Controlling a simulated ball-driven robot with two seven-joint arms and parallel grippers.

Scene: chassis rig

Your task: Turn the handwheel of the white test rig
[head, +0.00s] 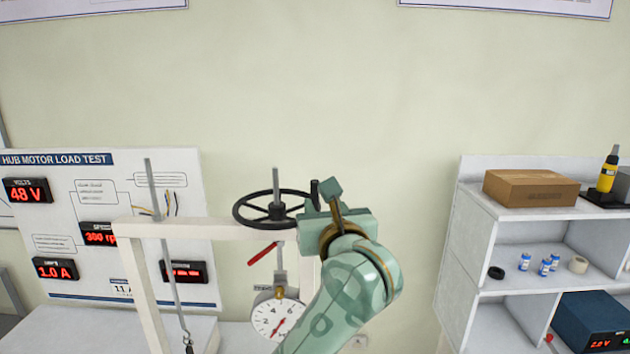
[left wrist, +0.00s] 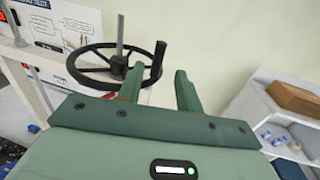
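The white test rig (head: 190,229) stands left of centre in the head view. Its black handwheel (head: 277,211) lies flat on top around a grey upright screw. A dark upright handle (head: 314,188) rises from the wheel's right rim. My left gripper (head: 321,200) is beside that right rim, close to the handle. In the left wrist view its two green fingers (left wrist: 160,72) are apart, and the handle (left wrist: 157,58) shows beyond the gap between them. No contact can be made out. The handwheel (left wrist: 119,64) also shows there, partly behind the left finger. My right gripper is not in view.
A round dial gauge (head: 277,317) hangs below the wheel, with a red lever (head: 263,253) above it. A display board (head: 110,180) stands behind the rig at left. A white shelf (head: 470,225) with a cardboard box (head: 530,188) stands at right.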

